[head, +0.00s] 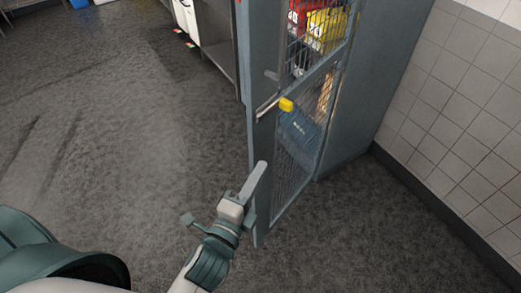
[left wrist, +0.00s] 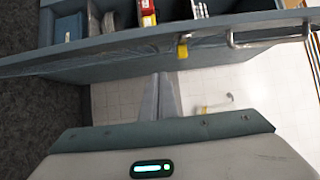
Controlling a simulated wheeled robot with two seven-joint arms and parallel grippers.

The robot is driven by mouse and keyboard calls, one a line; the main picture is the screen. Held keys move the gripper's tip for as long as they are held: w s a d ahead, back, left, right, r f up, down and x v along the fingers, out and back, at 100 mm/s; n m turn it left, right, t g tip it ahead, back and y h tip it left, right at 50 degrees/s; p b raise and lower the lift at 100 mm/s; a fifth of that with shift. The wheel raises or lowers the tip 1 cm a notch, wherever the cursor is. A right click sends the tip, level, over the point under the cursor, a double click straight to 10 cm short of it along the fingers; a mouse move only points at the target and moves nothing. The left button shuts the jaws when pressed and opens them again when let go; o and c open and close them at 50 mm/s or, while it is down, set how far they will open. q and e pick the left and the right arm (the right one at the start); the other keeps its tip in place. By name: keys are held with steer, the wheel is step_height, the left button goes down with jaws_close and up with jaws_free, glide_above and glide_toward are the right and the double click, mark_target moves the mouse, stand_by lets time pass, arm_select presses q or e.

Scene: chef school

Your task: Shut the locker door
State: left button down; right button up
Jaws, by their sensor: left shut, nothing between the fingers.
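The locker door (head: 265,140) is a blue-grey panel with wire mesh, standing open at an angle from the tall locker (head: 368,95). A yellow padlock (head: 286,104) and a metal handle (head: 267,106) show on it. My left gripper (head: 262,166) is shut and empty, at the door's lower outer edge in the head view; I cannot tell if it touches. In the left wrist view, the shut fingers (left wrist: 161,78) point toward the door (left wrist: 110,52), with the padlock (left wrist: 183,47) and handle (left wrist: 265,38) beyond. My right gripper is not in view.
Red and yellow items (head: 325,28) and a blue item (head: 298,130) show through the mesh. A tiled wall (head: 450,110) stands at the right. A metal counter (head: 216,40) is behind the locker at the left. The dark floor (head: 130,130) at left is clear.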

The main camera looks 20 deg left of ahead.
mark_target(261, 138)
arm_select(q)
steer(key=w+a+p, duration=0.1)
steer(key=w, duration=0.2)
steer(key=w+a+p, duration=0.1)
steer(key=w+p, duration=0.1)
steer(key=w, duration=0.2)
steer(key=w+a+p, duration=0.1)
steer(key=w+p, duration=0.1)
steer(key=w, duration=0.2)
steer(key=shift+a, duration=0.15)
stand_by(0.4)
